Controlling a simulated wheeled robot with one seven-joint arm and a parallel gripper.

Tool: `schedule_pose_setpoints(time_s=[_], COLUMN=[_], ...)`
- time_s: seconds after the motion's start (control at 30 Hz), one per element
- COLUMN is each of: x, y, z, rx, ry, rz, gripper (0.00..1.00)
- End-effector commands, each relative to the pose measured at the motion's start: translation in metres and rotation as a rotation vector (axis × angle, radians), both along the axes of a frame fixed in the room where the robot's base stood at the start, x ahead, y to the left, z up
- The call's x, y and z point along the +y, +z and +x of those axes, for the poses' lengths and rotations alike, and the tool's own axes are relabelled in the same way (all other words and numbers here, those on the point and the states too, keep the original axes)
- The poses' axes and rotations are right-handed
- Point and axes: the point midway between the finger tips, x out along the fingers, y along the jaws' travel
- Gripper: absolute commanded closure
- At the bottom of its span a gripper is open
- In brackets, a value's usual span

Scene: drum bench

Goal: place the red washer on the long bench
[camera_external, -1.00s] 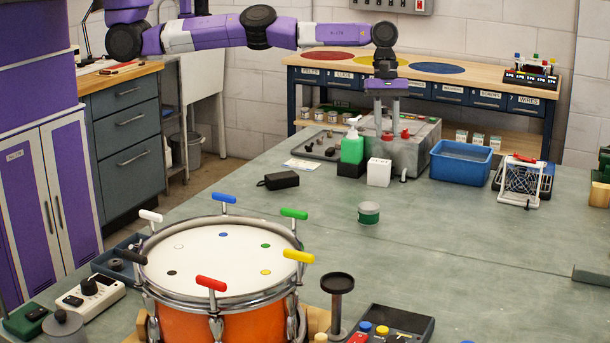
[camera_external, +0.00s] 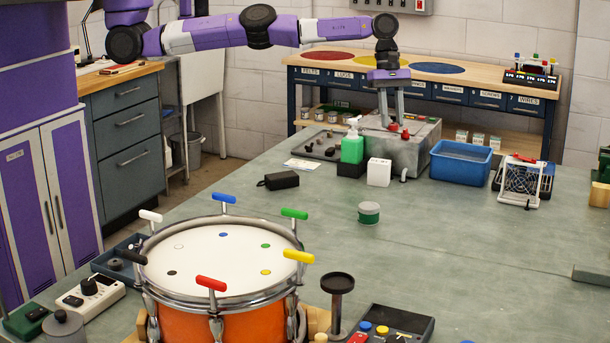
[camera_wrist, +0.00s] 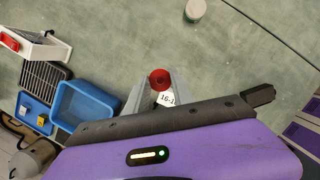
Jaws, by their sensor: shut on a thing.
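The red washer (camera_wrist: 160,79) is a small red ring, held between the two fingertips of my gripper (camera_wrist: 159,88) in the wrist view. In the external view my gripper (camera_external: 392,122) points down, just above a grey block-like stand (camera_external: 415,155), with the washer (camera_external: 393,127) small at its tips. Another red piece (camera_external: 405,133) shows just right of the tips. A long wood-topped bench (camera_external: 490,82) with labelled drawers stands along the back wall, with red, yellow and blue discs on top. The large grey-green worktop (camera_external: 480,245) is in front of it.
A blue bin (camera_external: 461,160) stands right of the stand, with a white frame (camera_external: 519,180) beyond it. A green bottle (camera_external: 352,147), a white box (camera_external: 379,172) and a green tin (camera_external: 369,212) are nearby. An orange drum (camera_external: 222,265) fills the front left. The right worktop is mostly clear.

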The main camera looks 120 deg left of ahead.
Motion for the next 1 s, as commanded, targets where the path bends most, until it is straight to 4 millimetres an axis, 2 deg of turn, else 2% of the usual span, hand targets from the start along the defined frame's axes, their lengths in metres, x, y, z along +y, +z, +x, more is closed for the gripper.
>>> schedule_pose_setpoints(time_s=[0.8, 0.87, 1.0], x=[0.014, 0.021, 0.025], y=[0.008, 0.011, 0.006], z=[-0.001, -0.001, -0.001], rx=[0.002, 0.001, 0.003], ry=[0.088, 0.118, 0.146], rz=[-0.001, 0.0, -0.001], gripper=[1.0, 1.0, 1.0])
